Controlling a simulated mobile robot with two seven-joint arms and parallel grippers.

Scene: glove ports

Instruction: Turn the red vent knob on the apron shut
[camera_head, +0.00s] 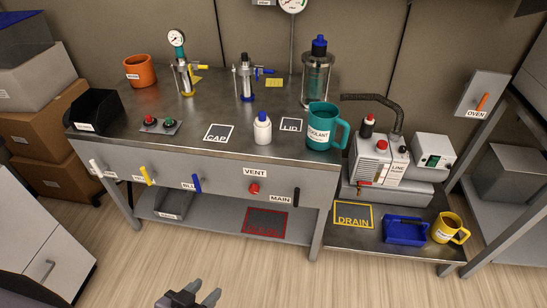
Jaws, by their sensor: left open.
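The red vent knob (254,188) is on the grey front apron (225,176) of the metal bench, just below the white VENT label (255,172). Its turn position is too small to tell. My left gripper (209,294) is at the bottom edge of the head view, low in front of the bench. Its two fingers are apart and nothing is between them. It is well below the knob in the picture and not touching it. My right gripper is not in view.
A black MAIN handle (296,196) is right of the knob; blue (196,183), yellow (147,174) and white (97,167) handles are left. A lower shelf has a red-marked square (265,222). A low side table (375,252) stands right. The floor in front is clear.

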